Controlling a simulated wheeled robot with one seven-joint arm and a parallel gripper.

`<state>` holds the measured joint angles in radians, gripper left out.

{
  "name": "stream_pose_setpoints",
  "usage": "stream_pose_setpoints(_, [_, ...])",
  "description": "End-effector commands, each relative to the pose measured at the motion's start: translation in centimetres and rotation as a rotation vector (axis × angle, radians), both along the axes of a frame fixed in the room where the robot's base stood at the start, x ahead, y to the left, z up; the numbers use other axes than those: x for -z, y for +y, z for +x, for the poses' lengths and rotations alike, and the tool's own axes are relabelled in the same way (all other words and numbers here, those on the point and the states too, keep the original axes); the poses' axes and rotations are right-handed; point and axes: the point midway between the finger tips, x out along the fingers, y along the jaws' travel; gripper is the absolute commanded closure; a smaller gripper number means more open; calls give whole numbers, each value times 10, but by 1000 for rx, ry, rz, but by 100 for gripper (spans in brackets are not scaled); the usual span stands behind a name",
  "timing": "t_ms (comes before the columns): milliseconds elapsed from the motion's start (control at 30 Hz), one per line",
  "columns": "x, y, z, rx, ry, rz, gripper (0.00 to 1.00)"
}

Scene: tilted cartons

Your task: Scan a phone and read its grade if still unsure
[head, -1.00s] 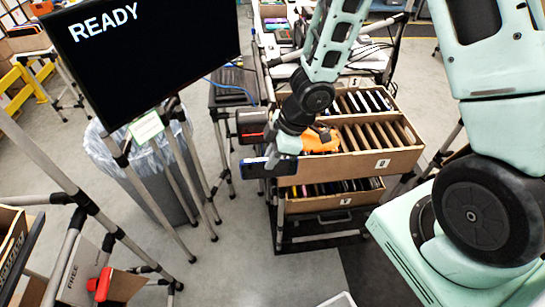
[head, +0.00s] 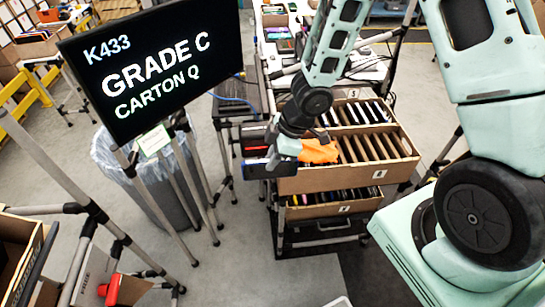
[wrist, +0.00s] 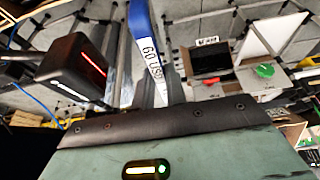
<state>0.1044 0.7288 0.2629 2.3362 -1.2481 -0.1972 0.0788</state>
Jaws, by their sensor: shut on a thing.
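My gripper (head: 276,162) is shut on a phone (head: 256,168) beside the cartons. In the wrist view the phone (wrist: 146,48) stands on edge between the fingers, with a blue edge and a white label. The scanner (head: 252,134), a dark box with a red line, is just behind the phone; it also shows in the wrist view (wrist: 78,68), left of the phone and apart from it. The screen (head: 155,70) reads "K433 GRADE C CARTON Q".
Tilted, divided cartons stand in tiers on a rack: a back one marked S (head: 353,93), a middle one (head: 335,180) and a lower one (head: 335,209). An orange item (head: 318,151) lies at the middle carton's left. A lined bin (head: 145,195) stands under the screen.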

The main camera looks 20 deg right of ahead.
Motion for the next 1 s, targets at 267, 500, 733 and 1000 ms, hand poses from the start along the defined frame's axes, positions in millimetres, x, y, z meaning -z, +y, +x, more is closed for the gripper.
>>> stream_pose_setpoints(267, [-52, 0, 0, 0, 0, 1, 100])
stream_pose_setpoints(500, [-78, 0, 0, 3, 3, 5, 100])
stream_pose_setpoints(733, [-98, 0, 0, 9, 1, 4, 100])
stream_pose_setpoints(1000, [-122, -1, 1, 6, 0, 3, 100])
